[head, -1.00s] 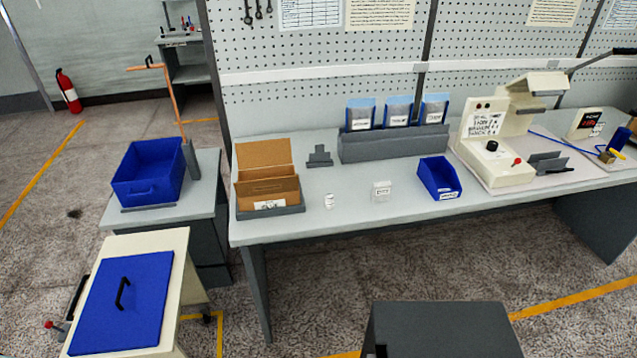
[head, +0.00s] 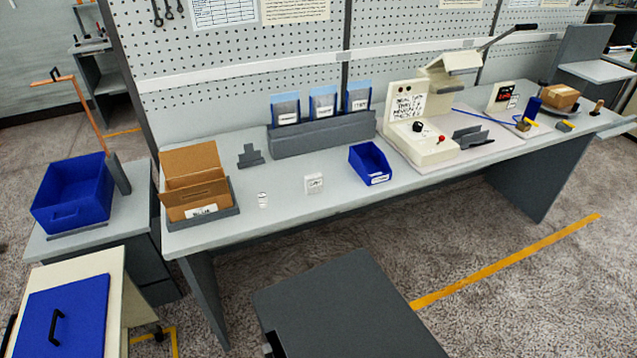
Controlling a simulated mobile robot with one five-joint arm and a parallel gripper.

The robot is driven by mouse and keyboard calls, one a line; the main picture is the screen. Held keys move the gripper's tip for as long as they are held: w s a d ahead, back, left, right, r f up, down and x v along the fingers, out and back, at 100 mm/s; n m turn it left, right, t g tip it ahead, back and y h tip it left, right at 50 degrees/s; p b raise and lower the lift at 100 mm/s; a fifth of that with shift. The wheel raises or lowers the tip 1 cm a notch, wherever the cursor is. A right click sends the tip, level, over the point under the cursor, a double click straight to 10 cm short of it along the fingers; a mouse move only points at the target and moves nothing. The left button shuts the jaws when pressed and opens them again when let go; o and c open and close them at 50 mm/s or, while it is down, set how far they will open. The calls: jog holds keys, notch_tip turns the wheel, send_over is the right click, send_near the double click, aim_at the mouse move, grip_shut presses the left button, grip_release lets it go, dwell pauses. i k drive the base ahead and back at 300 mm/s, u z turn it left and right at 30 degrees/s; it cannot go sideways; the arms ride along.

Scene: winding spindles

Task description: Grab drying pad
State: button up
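My gripper is not in view. Nothing is seen touching the packet.
A grey rack holds blue-topped pouches (head: 286,107) at the back of the bench. A cream press machine (head: 420,145) stands to the right. Left are a blue crate (head: 70,193) and a blue-lidded cart (head: 75,315). Bench surface around the packet is clear.

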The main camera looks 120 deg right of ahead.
aim_at(313, 182)
jog(key=k, duration=1.75)
jog(key=z, duration=0.45)
jog(key=i, duration=0.5)
jog(key=u, duration=0.05)
